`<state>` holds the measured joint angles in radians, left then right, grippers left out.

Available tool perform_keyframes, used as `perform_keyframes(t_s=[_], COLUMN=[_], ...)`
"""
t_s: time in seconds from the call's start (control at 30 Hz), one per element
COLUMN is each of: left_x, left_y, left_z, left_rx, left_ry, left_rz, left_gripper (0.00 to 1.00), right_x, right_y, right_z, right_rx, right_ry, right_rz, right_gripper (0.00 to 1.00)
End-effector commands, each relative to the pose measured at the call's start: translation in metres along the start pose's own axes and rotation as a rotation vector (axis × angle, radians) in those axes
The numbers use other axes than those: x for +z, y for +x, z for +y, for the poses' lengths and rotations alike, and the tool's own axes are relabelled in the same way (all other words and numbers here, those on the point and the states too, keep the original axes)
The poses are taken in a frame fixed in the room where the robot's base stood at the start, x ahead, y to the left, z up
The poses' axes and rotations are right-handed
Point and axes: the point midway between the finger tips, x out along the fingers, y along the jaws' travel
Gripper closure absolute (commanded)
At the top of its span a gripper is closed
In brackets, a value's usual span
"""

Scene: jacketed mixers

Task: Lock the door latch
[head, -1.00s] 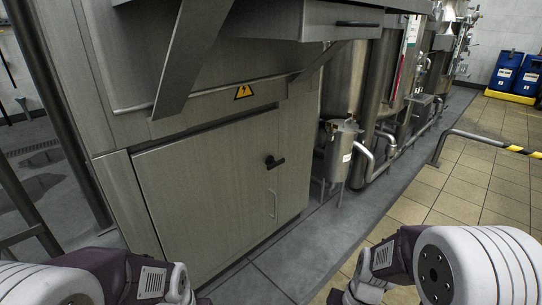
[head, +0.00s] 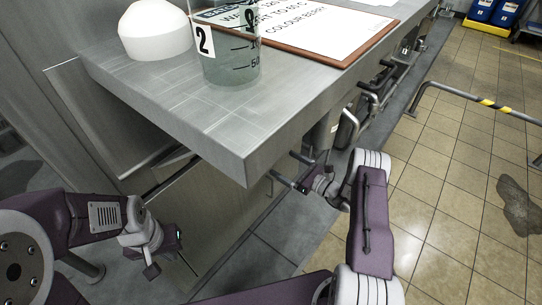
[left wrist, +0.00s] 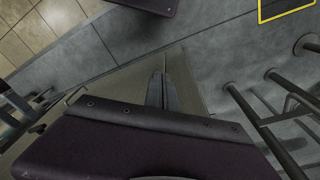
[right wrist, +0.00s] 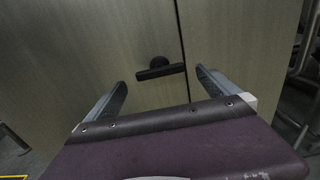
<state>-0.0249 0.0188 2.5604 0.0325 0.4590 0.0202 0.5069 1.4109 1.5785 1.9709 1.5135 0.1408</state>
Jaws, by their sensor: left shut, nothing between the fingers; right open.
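The door latch (right wrist: 160,70) is a black lever with a round hub, lying nearly level on the cabinet door (right wrist: 100,45) in the right wrist view. Its right end reaches the door's dark vertical seam. My right gripper (right wrist: 160,85) is open, with one finger on each side of the latch in the picture. I cannot tell whether they touch it. In the head view my right gripper (head: 291,169) is beside the worktop's front corner, and the latch is hidden. My left gripper (head: 154,268) is shut and empty, low in front of the cabinet; its closed fingers show in the left wrist view (left wrist: 158,88).
A steel worktop (head: 215,130) juts out above the door, bearing a beaker (head: 228,55), a white bowl-like object (head: 155,32) and a framed sign (head: 330,25). A rail (head: 470,97) stands on the tiled floor at right. Metal bars (left wrist: 265,120) show near my left gripper.

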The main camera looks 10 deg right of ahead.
Motion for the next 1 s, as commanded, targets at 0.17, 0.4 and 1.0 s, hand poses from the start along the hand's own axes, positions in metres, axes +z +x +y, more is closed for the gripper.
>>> perform_keyframes(t_s=[0.17, 0.4, 1.0], left_x=[0.002, 0.003, 0.002], left_y=[0.02, 0.027, 0.026], left_z=[0.0, -0.001, -0.001], left_rx=[0.0, 0.0, 0.0], left_ry=[0.0, 0.0, 0.0], left_rz=[0.0, 0.0, 0.0], left_gripper=[1.0, 1.0, 1.0], right_x=[-0.005, -0.001, 0.0], right_y=[0.039, 0.062, 0.063], right_z=[0.002, 0.001, 0.001], right_rx=[0.006, 0.003, 0.002], right_ry=[-0.003, -0.002, 0.005], right_rz=[0.0, 0.001, 0.002], right_gripper=[0.0, 0.0, 0.59])
